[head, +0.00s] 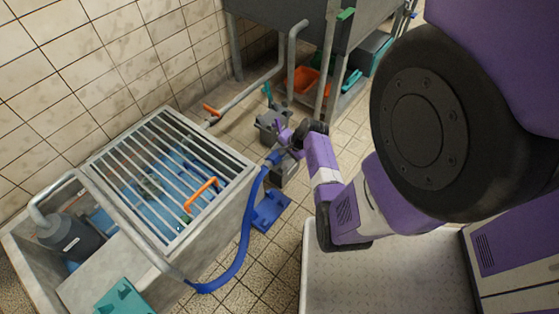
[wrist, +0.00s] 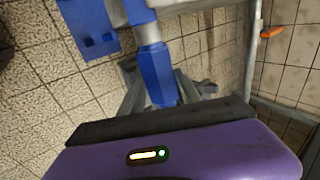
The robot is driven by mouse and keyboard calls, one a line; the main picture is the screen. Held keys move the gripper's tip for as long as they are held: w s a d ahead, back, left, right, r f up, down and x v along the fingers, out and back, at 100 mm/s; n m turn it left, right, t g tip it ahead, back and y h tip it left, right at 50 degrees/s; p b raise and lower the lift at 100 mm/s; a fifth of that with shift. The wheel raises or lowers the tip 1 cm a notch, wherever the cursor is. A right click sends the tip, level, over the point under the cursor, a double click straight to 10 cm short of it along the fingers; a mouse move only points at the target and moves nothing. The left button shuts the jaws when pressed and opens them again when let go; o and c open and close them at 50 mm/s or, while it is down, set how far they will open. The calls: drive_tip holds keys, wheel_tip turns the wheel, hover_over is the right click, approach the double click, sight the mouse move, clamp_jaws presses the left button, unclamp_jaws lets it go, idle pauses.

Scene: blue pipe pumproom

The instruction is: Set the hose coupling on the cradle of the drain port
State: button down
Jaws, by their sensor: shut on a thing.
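The blue hose coupling (head: 272,159) is at the upper end of a blue hose (head: 244,225), beside the right end of the grated basin in the head view. My gripper (head: 284,152) is shut on it and holds it above the floor. In the wrist view the blue coupling (wrist: 156,72) runs down between my grey fingers, its lower end partly hidden by my gripper body. A blue bracket-like piece (head: 270,209) lies low beside the basin; it also shows in the wrist view (wrist: 88,27). I cannot tell whether it is the drain port's cradle.
The concrete basin (head: 222,219) with a metal grate (head: 150,160) fills the left. An orange crate (head: 307,80) sits under the grey sink unit (head: 380,25). Some tiled floor is bare between the basin and my base.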

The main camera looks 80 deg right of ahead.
drive_tip(key=shift+s+d+f+b, duration=0.1)
drive_tip(key=shift+s+d+b, duration=0.3)
drive_tip(key=shift+d, duration=0.6)
drive_tip(key=shift+s+d+b, duration=0.15)
drive_tip(key=shift+d+b, duration=0.4)
drive_tip(key=shift+d, duration=0.5)
drive_tip(key=shift+s+d+f+b, duration=0.1)
drive_tip(key=shift+s+d+b, duration=0.3)
drive_tip(key=shift+d, duration=0.6)
drive_tip(key=shift+d, duration=0.1)
drive_tip(key=shift+s+d+b, duration=0.25)
drive_tip(key=shift+d+b, duration=0.45)
drive_tip(key=shift+d, duration=0.3)
